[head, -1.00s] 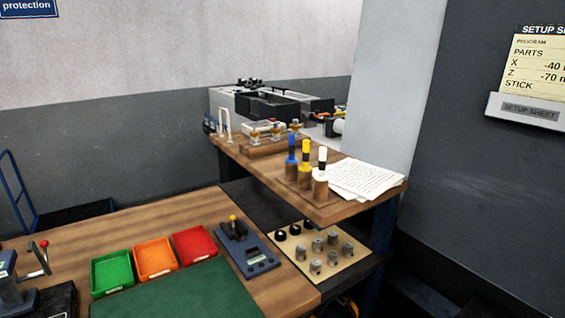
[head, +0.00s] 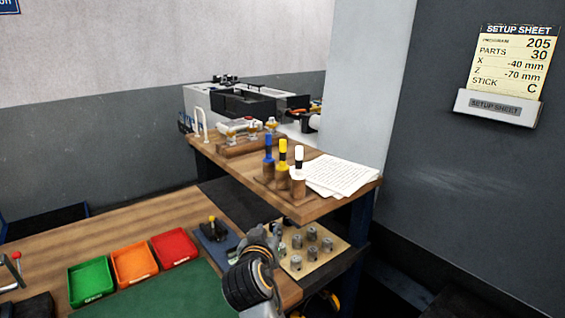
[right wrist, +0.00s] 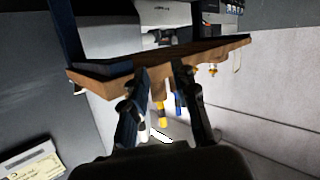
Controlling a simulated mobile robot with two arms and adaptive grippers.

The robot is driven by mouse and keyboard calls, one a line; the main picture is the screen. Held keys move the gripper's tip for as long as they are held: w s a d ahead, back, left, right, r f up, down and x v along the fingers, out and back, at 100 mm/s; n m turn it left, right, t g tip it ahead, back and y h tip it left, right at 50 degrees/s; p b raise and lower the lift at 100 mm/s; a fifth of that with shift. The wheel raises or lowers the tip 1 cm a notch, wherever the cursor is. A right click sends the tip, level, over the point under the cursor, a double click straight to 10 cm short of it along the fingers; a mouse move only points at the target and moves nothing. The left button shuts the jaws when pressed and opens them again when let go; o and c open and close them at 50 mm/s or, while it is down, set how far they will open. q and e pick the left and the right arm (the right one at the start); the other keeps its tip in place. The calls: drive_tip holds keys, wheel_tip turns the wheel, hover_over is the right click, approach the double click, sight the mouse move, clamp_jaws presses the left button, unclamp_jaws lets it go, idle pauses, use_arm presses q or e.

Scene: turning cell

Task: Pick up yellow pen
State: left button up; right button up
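The yellow pen (head: 283,148) stands upright in a wooden holder (head: 265,183) on the raised shelf, between a blue pen (head: 268,147) and a white pen (head: 299,155). My right gripper (head: 270,236) is in front of and below the shelf, apart from the pens. In the right wrist view, which looks upside down, its two fingers (right wrist: 161,72) are spread with nothing held. The yellow pen (right wrist: 160,113) shows between them, farther off, with the blue pen (right wrist: 179,103) beside it. My left gripper is not in view.
Papers (head: 338,175) lie right of the pens on the shelf (head: 320,209). Below are a board with several metal cylinders (head: 297,262) and green (head: 91,281), orange (head: 134,264) and red (head: 173,247) trays. A setup sheet (head: 508,65) hangs on the right wall.

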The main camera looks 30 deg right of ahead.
sight(282, 155)
wheel_tip(282, 155, up, 14)
drive_tip(key=w+d+m+h, duration=0.2)
drive_tip(key=m+h, duration=0.1)
drive_tip(key=h, duration=0.1)
drive_tip(key=shift+t, duration=0.3)
drive_tip(key=p+x, duration=0.3)
drive_tip(key=x, duration=0.4)
drive_tip(key=shift+w+f, duration=0.15)
drive_tip(key=shift+w, duration=0.2)
drive_tip(key=shift+w+d+f+p, duration=0.1)
drive_tip(key=shift+w+d+p, duration=0.2)
drive_tip(key=shift+d, duration=0.05)
drive_tip(key=p+x, duration=0.3)
drive_tip(key=x, duration=0.1)
drive_tip(key=shift+d, duration=0.2)
drive_tip(key=shift+w+d+f, duration=0.2)
drive_tip(key=shift+w+d, duration=0.1)
drive_tip(key=shift+d, duration=0.05)
drive_tip(key=shift+a, duration=0.15)
clamp_jaws()
